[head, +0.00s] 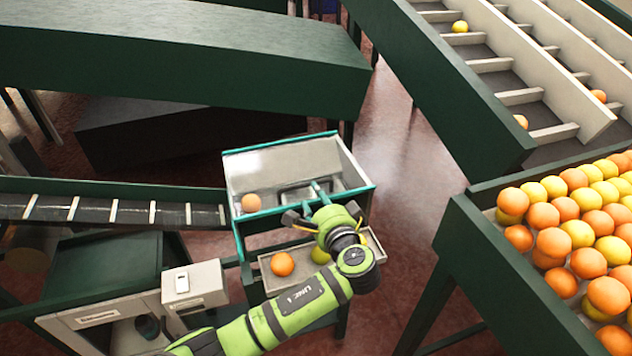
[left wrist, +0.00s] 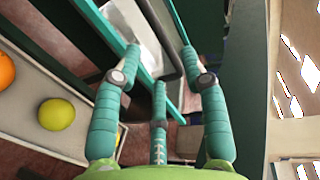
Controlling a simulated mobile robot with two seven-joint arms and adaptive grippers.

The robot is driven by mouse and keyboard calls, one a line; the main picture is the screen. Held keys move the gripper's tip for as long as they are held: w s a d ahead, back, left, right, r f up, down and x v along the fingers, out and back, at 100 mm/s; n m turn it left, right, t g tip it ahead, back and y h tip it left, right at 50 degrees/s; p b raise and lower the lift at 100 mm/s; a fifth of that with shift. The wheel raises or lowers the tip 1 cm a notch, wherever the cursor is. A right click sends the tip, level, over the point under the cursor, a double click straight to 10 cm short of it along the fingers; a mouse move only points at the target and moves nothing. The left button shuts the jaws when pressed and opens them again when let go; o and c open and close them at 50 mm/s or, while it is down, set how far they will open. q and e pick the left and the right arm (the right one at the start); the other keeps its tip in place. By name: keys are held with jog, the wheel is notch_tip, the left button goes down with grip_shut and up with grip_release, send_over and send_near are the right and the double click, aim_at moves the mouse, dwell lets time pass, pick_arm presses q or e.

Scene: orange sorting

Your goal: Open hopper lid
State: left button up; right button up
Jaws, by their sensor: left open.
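The hopper (head: 237,234) is a box with a teal rim in the middle of the head view. Its pale inside and one orange (head: 250,202) show through the top. A white glare lies over its left part, and I cannot tell whether a clear lid covers it. My left gripper (head: 318,200) is at the hopper's near right edge, its teal fingers spread and empty. My right gripper is not in view.
A shallow tray (head: 262,262) below the hopper's front holds an orange (head: 282,264) and yellow fruit (head: 320,254). A conveyor (head: 120,210) adjoins on the left. A bin (head: 490,262) of oranges and yellow fruit stands right, below a sloped sorting rack (head: 560,70). Open floor lies between.

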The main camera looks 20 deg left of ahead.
aim_at(307, 183)
pick_arm(q)
jog(key=p+x, duration=0.1)
jog(key=x, duration=0.5)
jog(key=shift+w+a+p, duration=0.15)
jog(key=shift+a+p, duration=0.2)
jog(key=shift+p, duration=0.05)
grip_shut()
